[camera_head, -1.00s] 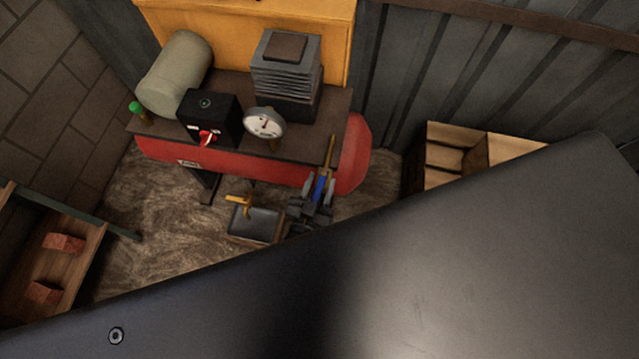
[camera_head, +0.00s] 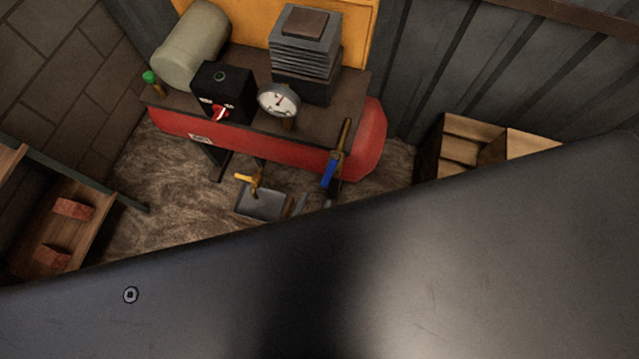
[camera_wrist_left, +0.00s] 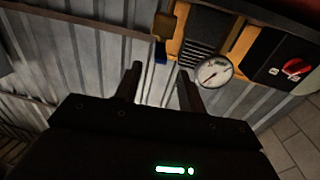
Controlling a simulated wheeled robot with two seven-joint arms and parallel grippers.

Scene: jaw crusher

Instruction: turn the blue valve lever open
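The blue valve lever (camera_head: 329,172) sits on a brass-coloured pipe (camera_head: 343,141) at the right front of the red tank. In the left wrist view the blue lever (camera_wrist_left: 161,52) shows as a small patch just beyond the fingertips. My left gripper (camera_wrist_left: 158,78) is open and empty, its two fingers apart below the lever and not seen touching it. In the head view only a bit of my left gripper (camera_head: 313,204) shows below the lever; my dark arm link hides the rest. My right gripper is not in view.
A white gauge (camera_head: 279,100) and a black box with a red switch (camera_head: 224,93) stand on the red tank (camera_head: 240,140) left of the lever. A wooden crate (camera_head: 460,150) stands right. Shelves with bricks are at far left.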

